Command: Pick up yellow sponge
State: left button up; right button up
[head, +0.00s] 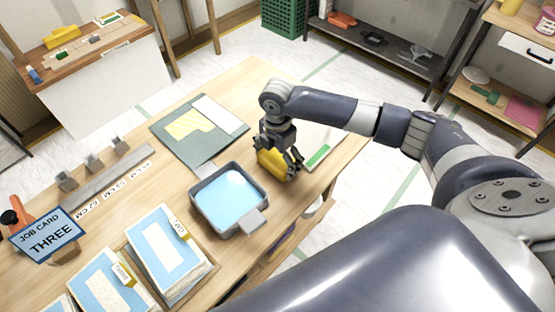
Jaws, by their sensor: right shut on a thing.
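The yellow sponge (271,164) is on or just above the wooden table, right of the blue-filled tray; I cannot tell whether it touches the table. My right gripper (284,167) comes down over it from above and is shut on it. The fingers cover part of the sponge's right side. My left gripper is not in view.
A grey tray (262,222) with blue liquid stands left of the sponge. A grey-green mat (212,153) with yellow and white pieces lies behind it. A green-and-white item (318,155) lies at the right.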

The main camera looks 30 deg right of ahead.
aim_at(279, 159)
jog(key=shift+r, duration=0.1)
jog(key=shift+r, duration=0.25)
jog(key=r, duration=0.2)
jog(key=shift+s+r+b, duration=0.3)
jog(key=shift+s+r, duration=0.05)
jog(key=shift+s, duration=0.05)
jog(key=s+r+b, duration=0.1)
jog(key=s, duration=1.4)
jog(key=shift+a+r, duration=0.25)
jog(key=shift+a, duration=0.2)
jog(key=shift+s, duration=0.1)
